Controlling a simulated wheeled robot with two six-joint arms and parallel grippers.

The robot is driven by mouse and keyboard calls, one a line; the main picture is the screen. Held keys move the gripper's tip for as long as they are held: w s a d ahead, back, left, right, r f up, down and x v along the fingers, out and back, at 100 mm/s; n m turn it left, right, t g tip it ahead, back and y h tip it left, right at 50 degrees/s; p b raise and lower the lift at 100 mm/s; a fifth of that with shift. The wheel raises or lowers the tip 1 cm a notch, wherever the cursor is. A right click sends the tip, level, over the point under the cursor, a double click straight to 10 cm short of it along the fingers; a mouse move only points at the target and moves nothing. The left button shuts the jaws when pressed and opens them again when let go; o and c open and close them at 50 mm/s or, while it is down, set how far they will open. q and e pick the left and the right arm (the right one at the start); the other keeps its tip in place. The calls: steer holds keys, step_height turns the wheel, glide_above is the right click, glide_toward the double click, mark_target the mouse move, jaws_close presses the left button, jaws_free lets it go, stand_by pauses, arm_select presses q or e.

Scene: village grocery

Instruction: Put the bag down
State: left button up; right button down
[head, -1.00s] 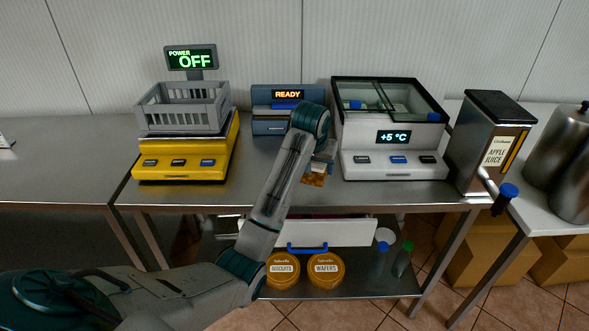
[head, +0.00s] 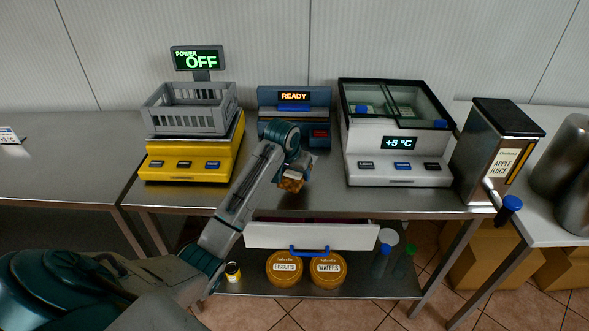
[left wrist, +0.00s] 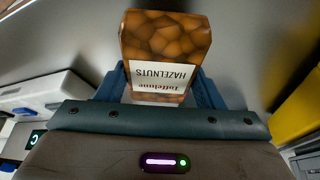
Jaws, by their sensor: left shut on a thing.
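The bag (head: 291,182) is a brown packet with a nut pattern and a white label. In the left wrist view the bag (left wrist: 165,45) reads "HAZELNUTS", with its lettering upside down. My left gripper (head: 296,167) is shut on the bag, and its blue fingers (left wrist: 165,92) show on both sides of it. It holds the bag over the front middle of the steel table (head: 240,195), in front of the blue machine. I cannot tell whether the bag touches the tabletop. My arm hides part of the gripper. My right gripper is in neither view.
A yellow scale (head: 195,160) with a grey basket stands left, a blue machine reading "READY" (head: 275,100) behind, and a white cooler (head: 400,170) right. An apple juice dispenser (head: 490,150) stands further right. Bare tabletop lies between scale and cooler.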

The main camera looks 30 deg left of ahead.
mark_target(289, 172)
arm_select(q)
steer(key=w+a, duration=0.2)
steer(key=w, duration=0.1)
steer(key=shift+w+a+f+p, duration=0.15)
steer(key=shift+w+f+p, duration=0.05)
steer(key=shift+w+p, duration=0.15)
step_height(289, 172, down, 3)
steer(key=shift+s+r+p, duration=0.1)
steer(key=shift+p, duration=0.6)
steer(key=shift+f, duration=0.35)
steer(key=o, duration=1)
steer(key=shift+f, duration=0.1)
steer(key=b+v, duration=0.2)
steer(key=v, duration=0.9)
steer(key=shift+s+r, duration=0.2)
steer(key=shift+r, duration=0.4)
